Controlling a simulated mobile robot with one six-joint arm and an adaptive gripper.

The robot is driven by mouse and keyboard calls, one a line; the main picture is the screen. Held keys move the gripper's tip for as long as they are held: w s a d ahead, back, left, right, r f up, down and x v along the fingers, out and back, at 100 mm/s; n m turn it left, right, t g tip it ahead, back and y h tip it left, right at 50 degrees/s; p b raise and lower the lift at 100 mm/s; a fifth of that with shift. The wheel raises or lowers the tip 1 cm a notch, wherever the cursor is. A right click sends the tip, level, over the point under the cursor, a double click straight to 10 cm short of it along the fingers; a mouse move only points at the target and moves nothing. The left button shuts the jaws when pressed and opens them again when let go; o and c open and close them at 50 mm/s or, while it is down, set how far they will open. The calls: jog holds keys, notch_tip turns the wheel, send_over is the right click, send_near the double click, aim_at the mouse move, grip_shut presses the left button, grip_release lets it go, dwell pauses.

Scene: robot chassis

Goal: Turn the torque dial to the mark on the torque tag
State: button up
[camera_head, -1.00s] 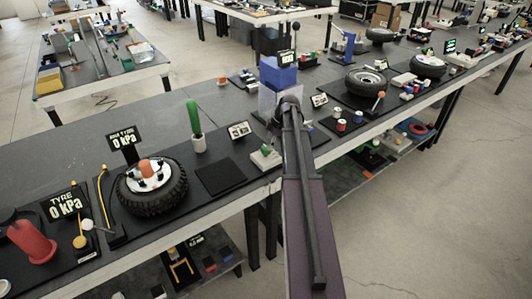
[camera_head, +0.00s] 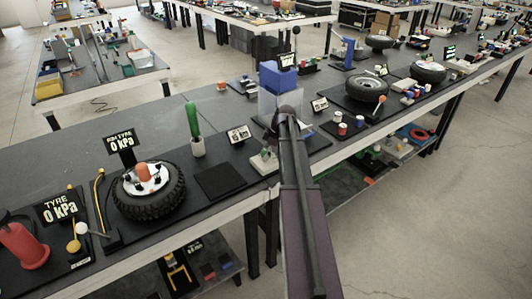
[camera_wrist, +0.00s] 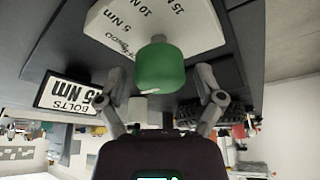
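In the wrist view, which is upside down, the green dial knob (camera_wrist: 160,68) stands between my fingers. Behind it is a white scale plate (camera_wrist: 112,28) marked 5, 10 and 15 Nm. A white pointer line shows low on the knob. The torque tag (camera_wrist: 75,97) reads "BOLTS" and a figure ending in 5 Nm; its first digit is unclear. My gripper (camera_wrist: 160,76) is open, with a finger on each side of the knob and gaps showing.
A blue and grey block (camera_head: 277,78) stands beyond my arm. A green-handled tool in a cup (camera_head: 197,147), a black pad (camera_head: 220,181) and a wheel (camera_head: 149,205) are to the left.

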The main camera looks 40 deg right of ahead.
jog(key=c, duration=0.8)
jog(key=shift+o, duration=0.2)
